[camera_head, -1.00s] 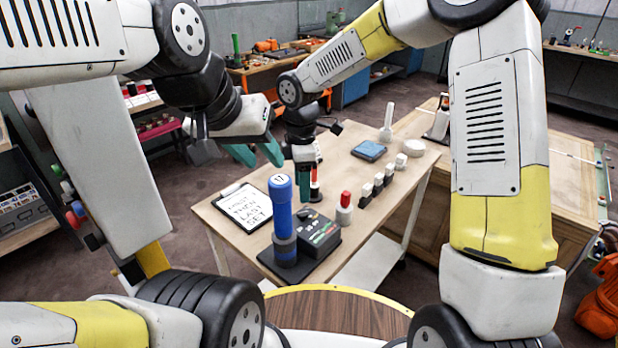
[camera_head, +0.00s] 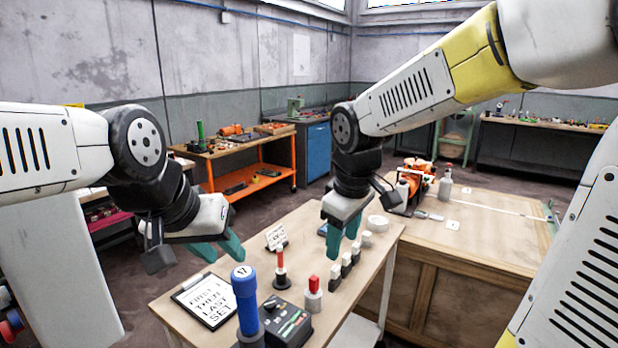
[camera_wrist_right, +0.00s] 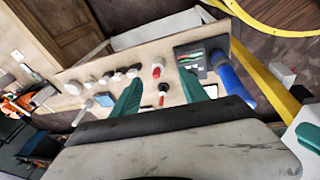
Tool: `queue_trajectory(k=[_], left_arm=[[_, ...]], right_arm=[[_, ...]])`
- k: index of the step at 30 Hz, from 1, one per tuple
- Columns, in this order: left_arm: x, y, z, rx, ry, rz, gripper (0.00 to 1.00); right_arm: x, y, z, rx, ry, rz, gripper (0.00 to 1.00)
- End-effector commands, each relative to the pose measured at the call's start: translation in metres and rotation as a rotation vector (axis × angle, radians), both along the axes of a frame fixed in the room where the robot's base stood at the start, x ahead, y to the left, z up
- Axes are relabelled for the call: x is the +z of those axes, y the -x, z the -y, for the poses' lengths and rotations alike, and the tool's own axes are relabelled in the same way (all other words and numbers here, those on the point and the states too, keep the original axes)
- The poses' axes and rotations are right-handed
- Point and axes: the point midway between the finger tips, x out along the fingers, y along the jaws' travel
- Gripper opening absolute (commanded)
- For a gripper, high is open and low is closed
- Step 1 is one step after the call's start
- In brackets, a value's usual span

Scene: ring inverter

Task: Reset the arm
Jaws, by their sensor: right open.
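My left gripper (camera_head: 218,249) is open and empty, its green fingers above the back left of the light wooden table (camera_head: 180,296). My right gripper (camera_head: 343,236) is open and empty, above the table's right part near a row of small white-topped blocks (camera_head: 346,263). Its spread fingers also show in the right wrist view (camera_wrist_right: 160,95), with nothing between them at finger height. A slim red and white post (camera_head: 281,262) stands upright on a dark base, apart from both grippers. A blue cylinder labelled 17 (camera_head: 246,300) stands upright at the front.
A black control box (camera_head: 287,325) and a red-topped white piece (camera_head: 313,293) stand beside the cylinder. A clipboard with writing (camera_head: 207,300) lies at left; a small card (camera_head: 276,237) stands behind. A wooden bench (camera_head: 470,250) adjoins at right. An orange workbench (camera_head: 262,165) stands behind.

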Motion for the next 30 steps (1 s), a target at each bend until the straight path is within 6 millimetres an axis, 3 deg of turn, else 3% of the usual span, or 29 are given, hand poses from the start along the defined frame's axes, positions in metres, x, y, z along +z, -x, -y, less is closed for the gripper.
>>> queue_trajectory(k=[6,15,30], left_arm=[[0.000,0.000,0.000,0.000,0.000,0.000,0.36],[0.000,0.000,0.000,0.000,0.000,0.000,0.36],[0.000,0.000,0.000,0.000,0.000,0.000,0.36]], right_arm=[[0.028,0.045,0.043,-0.347,-0.169,0.089,0.52],[0.040,0.094,0.072,-0.691,-0.414,0.156,0.52],[0.041,0.103,0.076,-0.761,-0.472,0.164,0.52]])
